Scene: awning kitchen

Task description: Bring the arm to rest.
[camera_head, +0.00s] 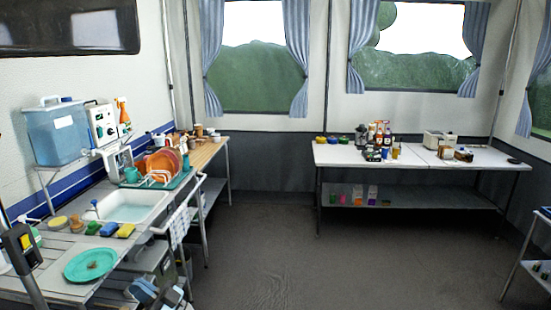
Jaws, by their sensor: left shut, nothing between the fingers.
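My left gripper (22,246) is at the left edge of the head view, a dark block with a small yellow mark, in front of the near end of the sink counter. It is shut and holds nothing. A pale grey link of my arm runs down from it to the bottom edge. The gripper is left of the green plate (77,270) and apart from it. My right gripper is not in view.
A white table (345,154) with bottles and boxes stands at the back. The floor (300,255) between is clear.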

